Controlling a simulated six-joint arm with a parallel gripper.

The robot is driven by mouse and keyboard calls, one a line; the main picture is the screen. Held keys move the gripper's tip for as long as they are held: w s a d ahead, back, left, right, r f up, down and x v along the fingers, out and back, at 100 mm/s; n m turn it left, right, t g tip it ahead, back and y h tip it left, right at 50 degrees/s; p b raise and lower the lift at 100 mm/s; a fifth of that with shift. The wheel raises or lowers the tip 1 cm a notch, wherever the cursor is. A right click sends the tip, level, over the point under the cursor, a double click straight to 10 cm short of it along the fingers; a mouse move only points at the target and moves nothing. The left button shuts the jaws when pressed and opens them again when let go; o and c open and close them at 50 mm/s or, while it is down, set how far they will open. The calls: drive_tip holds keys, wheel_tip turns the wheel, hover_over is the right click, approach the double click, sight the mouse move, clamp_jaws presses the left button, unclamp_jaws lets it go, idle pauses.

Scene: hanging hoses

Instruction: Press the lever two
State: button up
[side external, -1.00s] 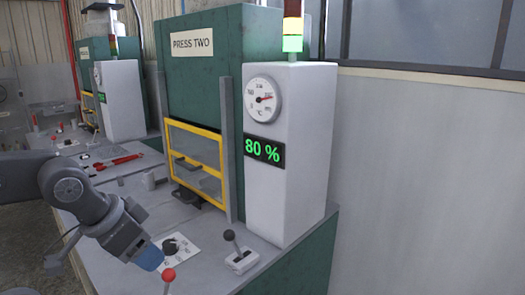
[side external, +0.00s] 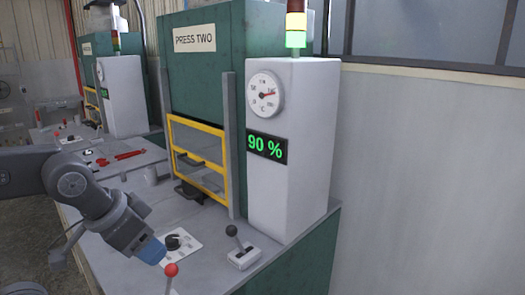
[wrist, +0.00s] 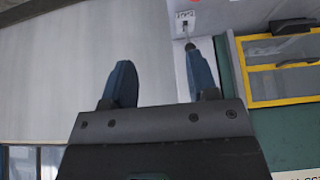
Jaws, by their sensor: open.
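Press two (side external: 203,65) is a green cabinet with a "PRESS TWO" label and a yellow-framed window. A black-knobbed lever (side external: 235,245) stands on a grey base in front of its white column. A red-knobbed lever (side external: 171,271) stands nearer the front. I cannot tell which is lever two. My gripper (side external: 152,250), with blue fingers, is just above and left of the red knob in the side view; contact is unclear. In the wrist view my gripper (wrist: 158,62) is open and empty, and a small lever (wrist: 190,46) shows by its right fingertip.
The white column (side external: 292,150) carries a gauge (side external: 264,94), a display reading 90 % (side external: 266,147) and a lamp stack (side external: 296,28). A black dial (side external: 174,242) sits on a white plate. Another press (side external: 118,90) and red tools (side external: 127,155) are farther back.

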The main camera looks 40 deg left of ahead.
drive_tip(key=shift+w+a+n, duration=0.1)
drive_tip(key=shift+w+n, duration=0.1)
drive_tip(key=shift+n, duration=0.1)
drive_tip(key=shift+c, duration=0.8)
drive_tip(key=w+a+n, duration=0.1)
drive_tip(key=w+n, duration=0.1)
drive_tip(key=w+a+f+n, duration=0.1)
drive_tip(key=w+n, duration=0.1)
drive_tip(key=n, duration=0.1)
drive_tip(key=w+a+n, duration=0.1)
drive_tip(key=w+n, duration=0.1)
drive_tip(key=shift+w+a+f+n+h, duration=0.1)
drive_tip(key=shift+w+f+n+h, duration=0.2)
drive_tip(key=shift+f+h, duration=0.1)
drive_tip(key=c, duration=0.6)
drive_tip(key=w+a+n, duration=0.1)
drive_tip(key=n, duration=0.1)
drive_tip(key=w+a+f+n, duration=0.1)
drive_tip(key=w+a+n, duration=0.1)
drive_tip(key=w+a+f+n, duration=0.1)
drive_tip(key=n, duration=0.1)
drive_tip(key=shift+w+a+f+n, duration=0.1)
drive_tip(key=shift+w+a+n, duration=0.15)
drive_tip(key=shift+a+n, duration=0.1)
clamp_jaws()
